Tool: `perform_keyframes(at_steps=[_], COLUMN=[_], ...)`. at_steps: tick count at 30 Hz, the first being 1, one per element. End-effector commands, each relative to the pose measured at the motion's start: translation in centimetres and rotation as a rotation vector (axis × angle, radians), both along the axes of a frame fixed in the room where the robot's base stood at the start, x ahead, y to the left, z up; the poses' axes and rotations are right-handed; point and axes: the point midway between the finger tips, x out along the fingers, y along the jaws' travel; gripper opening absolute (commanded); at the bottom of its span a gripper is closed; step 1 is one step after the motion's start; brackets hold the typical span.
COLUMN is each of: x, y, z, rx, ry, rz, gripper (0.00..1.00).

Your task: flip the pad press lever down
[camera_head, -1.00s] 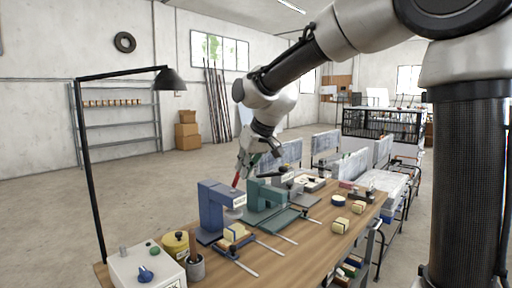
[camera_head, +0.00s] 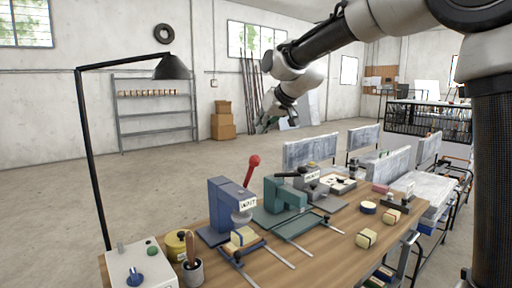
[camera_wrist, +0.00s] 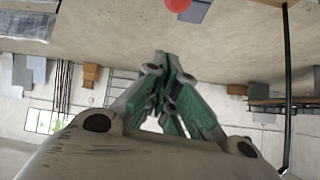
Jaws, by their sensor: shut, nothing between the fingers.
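A blue press (camera_head: 222,205) stands on the wooden workbench, with a white label on its front. Its red lever (camera_head: 252,166) with a ball knob sticks up from its top, leaning slightly right. A green press (camera_head: 284,193) stands just right of it, with a dark handle (camera_head: 288,174) lying about level at its top. Their labels are too small to read surely. My gripper (camera_head: 264,126) is shut and empty, raised above and behind the presses, clear of the red lever. In the wrist view its green-sided fingers (camera_wrist: 160,58) meet; a red knob (camera_wrist: 180,2) shows at the top edge.
A yellow tin (camera_head: 178,244), a cup with tools (camera_head: 192,272) and a white control box (camera_head: 145,268) stand at the bench's left end. A black lamp (camera_head: 172,68) rises at left. Yellow blocks (camera_head: 366,238) lie at right. The air around my gripper is free.

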Motion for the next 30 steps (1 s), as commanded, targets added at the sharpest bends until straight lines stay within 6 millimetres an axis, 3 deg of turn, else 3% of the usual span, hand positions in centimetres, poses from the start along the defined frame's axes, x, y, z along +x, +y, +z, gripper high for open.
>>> perform_keyframes(at_steps=[16, 30], x=[0.7, 6.8], y=[0.4, 3.9], z=[-0.4, -6.4], rx=[-0.001, -0.001], ry=[-0.010, -0.009], rz=[0.002, 0.003], gripper=[0.00, 0.00])
